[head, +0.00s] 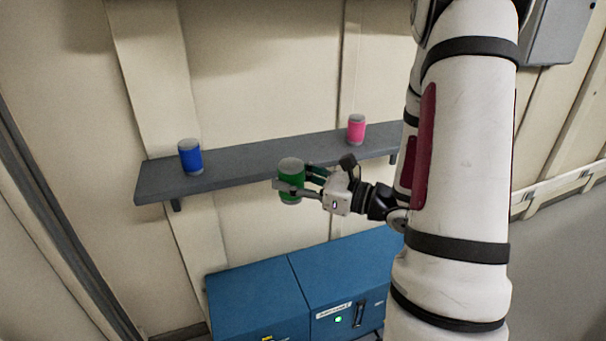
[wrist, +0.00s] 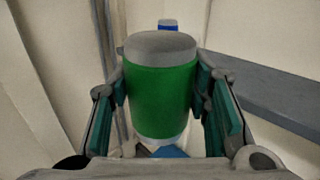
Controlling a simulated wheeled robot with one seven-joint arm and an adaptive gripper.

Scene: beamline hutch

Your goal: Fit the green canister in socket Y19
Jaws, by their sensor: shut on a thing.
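The green canister (head: 291,168) has a grey top and a pale bottom end. It is upright between the fingers of my gripper (head: 290,188), which is shut on it. In the head view it is in front of the shelf's front edge, apart from the shelf top. In the wrist view the green canister (wrist: 160,90) fills the middle, with the green-padded fingers of my gripper (wrist: 165,105) on either side of it. I cannot see socket Y19 in either view.
A grey wall shelf (head: 240,165) carries a blue canister (head: 190,156) at its left and a pink canister (head: 356,129) toward its right. The shelf (wrist: 275,97) also shows at right in the wrist view. Blue cabinets (head: 255,300) stand below. A grey box (head: 555,32) hangs at upper right.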

